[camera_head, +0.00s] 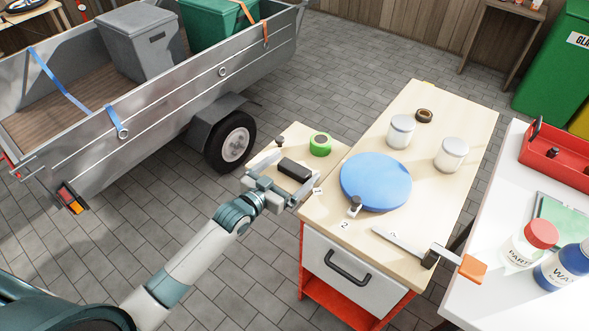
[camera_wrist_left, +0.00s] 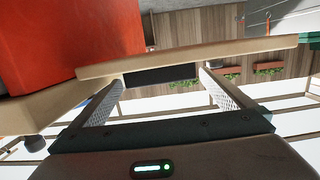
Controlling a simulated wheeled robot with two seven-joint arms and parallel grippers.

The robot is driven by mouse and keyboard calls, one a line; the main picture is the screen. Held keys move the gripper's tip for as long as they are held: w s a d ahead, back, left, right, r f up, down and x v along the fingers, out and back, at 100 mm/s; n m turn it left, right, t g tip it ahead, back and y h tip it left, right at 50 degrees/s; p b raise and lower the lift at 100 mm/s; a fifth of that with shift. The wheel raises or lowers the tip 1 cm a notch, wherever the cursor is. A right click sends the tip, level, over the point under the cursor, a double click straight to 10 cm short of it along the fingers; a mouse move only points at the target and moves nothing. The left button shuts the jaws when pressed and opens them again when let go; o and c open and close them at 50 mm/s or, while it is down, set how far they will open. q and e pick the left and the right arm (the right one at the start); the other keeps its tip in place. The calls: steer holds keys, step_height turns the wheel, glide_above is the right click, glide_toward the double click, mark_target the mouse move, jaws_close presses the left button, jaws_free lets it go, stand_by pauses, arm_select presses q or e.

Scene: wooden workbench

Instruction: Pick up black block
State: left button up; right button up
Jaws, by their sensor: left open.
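A black block (camera_head: 294,169) lies on the left part of the wooden bench top, close to its near edge. My left gripper (camera_head: 287,175) is open at that edge, with one finger on each side of the block's near part. In the left wrist view the dark block (camera_wrist_left: 160,75) shows between the two spread fingers of the left gripper (camera_wrist_left: 160,88), beyond the palm. I cannot tell whether either finger touches it. My right gripper is not in view.
A green tape roll (camera_head: 320,144) lies just behind the block. A blue disc (camera_head: 376,181) and white jars (camera_head: 401,131) stand to the right. A small dark-topped clamp-like piece (camera_head: 354,205) sits at the front edge. A drawer (camera_head: 345,275) is below.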

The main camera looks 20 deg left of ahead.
mark_target(298, 165)
arm_select(q)
steer(key=shift+w, duration=0.1)
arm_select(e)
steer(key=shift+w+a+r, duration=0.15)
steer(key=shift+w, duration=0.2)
arm_select(q)
steer(key=shift+d, duration=0.1)
steer(key=shift+w+d+f, duration=0.1)
steer(key=shift+w+f, duration=0.05)
steer(key=shift+w, duration=0.4)
steer(key=x, duration=0.3)
steer(key=shift+f+p, duration=0.1)
steer(key=shift+p, duration=0.3)
steer(key=shift+w+d+f, duration=0.1)
steer(key=shift+w+f, duration=0.05)
steer(key=shift+w, duration=0.3)
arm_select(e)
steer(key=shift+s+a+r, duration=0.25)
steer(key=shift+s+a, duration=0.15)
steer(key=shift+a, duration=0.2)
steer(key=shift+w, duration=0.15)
